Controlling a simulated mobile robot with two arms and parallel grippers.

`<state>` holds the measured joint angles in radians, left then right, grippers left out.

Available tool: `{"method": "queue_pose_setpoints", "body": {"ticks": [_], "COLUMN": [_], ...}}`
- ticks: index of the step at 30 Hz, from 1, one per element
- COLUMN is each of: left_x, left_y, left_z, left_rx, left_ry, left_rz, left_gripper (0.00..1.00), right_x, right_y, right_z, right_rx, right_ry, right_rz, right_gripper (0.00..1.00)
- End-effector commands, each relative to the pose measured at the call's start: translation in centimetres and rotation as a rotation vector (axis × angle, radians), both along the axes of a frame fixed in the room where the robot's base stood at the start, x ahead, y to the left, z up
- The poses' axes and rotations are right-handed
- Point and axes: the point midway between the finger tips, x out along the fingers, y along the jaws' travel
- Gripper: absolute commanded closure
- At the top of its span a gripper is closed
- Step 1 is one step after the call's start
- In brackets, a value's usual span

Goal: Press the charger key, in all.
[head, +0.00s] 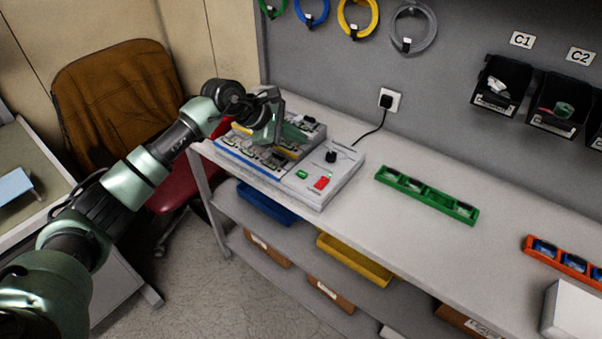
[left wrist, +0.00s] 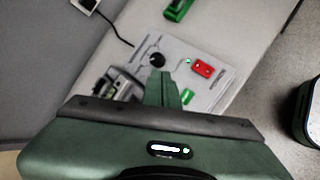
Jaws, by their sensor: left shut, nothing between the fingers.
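The charger (head: 343,178) stands on the bench, with bays on its left part and a pale control panel on its right. The panel has a green key (head: 301,174), a red key (head: 321,183) and a black knob (head: 331,156). My left gripper (head: 277,139) is shut and empty above the bays, left of the panel. In the left wrist view, the shut fingers (left wrist: 160,88) point towards the panel, with the green key (left wrist: 187,96) just right of them and the red key (left wrist: 203,68) farther up. I cannot tell that anything is touched. My right gripper is not in view.
A black cable runs from the charger to a wall socket (head: 390,99). A green tray (head: 427,194) and an orange tray (head: 563,259) lie farther right on the bench (head: 440,244). The bench between charger and green tray is clear.

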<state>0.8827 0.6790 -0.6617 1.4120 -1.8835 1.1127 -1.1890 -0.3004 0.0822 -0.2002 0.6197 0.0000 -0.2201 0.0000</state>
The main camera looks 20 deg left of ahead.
Motion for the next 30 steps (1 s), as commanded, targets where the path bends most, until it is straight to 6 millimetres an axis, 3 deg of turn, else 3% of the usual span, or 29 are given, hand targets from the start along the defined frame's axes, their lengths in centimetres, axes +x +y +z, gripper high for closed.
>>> {"method": "queue_pose_setpoints", "body": {"ticks": [8, 14, 25, 30], "left_x": [0.0, 0.0, -0.1, 0.0], "left_y": [-0.1, -0.1, -0.2, -0.1], "left_z": [-0.2, -1.4, -6.3, -8.5], "left_rx": [-0.004, -0.005, -0.007, -0.006], "left_ry": [0.001, 0.001, 0.003, 0.001], "left_rz": [0.001, 0.001, 0.001, 0.001], "left_gripper": [1.0, 1.0, 1.0, 1.0], "right_x": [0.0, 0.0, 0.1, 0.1], "right_y": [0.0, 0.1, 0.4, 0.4], "right_z": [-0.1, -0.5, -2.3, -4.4], "right_rx": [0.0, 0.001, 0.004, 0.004], "right_ry": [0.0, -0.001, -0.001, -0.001], "right_rz": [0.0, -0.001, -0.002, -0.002], "right_gripper": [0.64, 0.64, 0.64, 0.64]}}
